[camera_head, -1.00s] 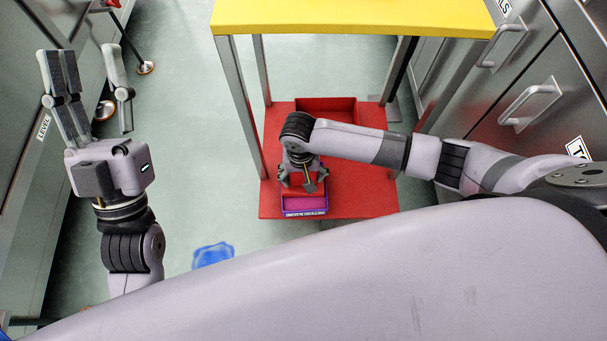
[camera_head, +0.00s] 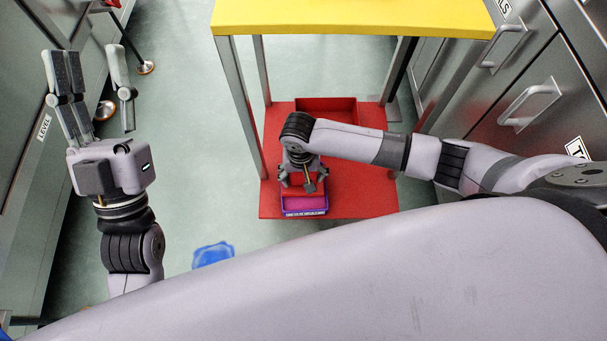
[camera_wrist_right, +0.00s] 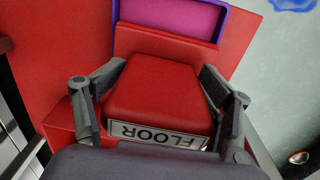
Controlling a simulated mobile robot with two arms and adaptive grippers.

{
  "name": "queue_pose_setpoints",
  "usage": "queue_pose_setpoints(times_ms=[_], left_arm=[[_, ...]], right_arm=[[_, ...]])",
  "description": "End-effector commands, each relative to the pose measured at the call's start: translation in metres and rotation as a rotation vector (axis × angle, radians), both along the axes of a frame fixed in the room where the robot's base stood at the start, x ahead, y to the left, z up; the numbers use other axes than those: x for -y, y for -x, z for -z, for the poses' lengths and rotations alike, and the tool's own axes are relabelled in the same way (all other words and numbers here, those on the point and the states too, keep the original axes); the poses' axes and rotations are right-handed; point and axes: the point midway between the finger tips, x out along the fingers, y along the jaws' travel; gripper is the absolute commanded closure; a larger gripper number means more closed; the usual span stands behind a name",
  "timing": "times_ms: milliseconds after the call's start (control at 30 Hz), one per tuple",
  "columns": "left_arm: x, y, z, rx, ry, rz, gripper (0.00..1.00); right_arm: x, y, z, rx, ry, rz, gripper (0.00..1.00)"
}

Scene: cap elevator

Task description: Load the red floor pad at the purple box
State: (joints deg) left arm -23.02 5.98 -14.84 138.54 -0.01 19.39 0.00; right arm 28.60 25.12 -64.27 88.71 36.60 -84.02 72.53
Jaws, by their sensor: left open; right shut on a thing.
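The purple box (camera_head: 304,204) sits on the red lower platform (camera_head: 366,200), near its front edge. It has a magenta inside and also shows at the top of the right wrist view (camera_wrist_right: 172,18). The red floor pad (camera_wrist_right: 158,92) has a white label reading FLOOR and lies between the fingers of my right gripper (camera_wrist_right: 160,105), which is shut on it. The pad is right beside the box; whether they touch I cannot tell. In the head view my right gripper (camera_head: 303,182) hides most of the pad. My left gripper (camera_head: 92,90) is open and empty, at the left, over the floor.
A yellow top (camera_head: 350,16) on grey posts stands above the red platform. A red tray (camera_head: 328,108) is at the platform's back. Grey cabinets with handles (camera_head: 528,104) line the right side. A blue patch (camera_head: 212,254) lies on the floor at front. Clear floor lies left of the platform.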

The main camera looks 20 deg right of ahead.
Motion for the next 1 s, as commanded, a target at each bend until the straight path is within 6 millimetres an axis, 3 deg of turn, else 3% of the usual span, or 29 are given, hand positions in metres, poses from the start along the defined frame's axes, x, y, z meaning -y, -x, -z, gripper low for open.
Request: queue_pose_setpoints(times_ms=[33,1000], left_arm=[[0.0000,-0.0001,0.0020,-0.002,-0.001,0.000,0.57],[0.0005,-0.0044,0.0062,-0.033,-0.010,-0.002,0.57]], right_arm=[[0.0045,0.0083,0.0100,-0.019,0.013,0.001,0.50],[0.0046,0.0085,0.0102,-0.019,0.013,0.001,0.50]])
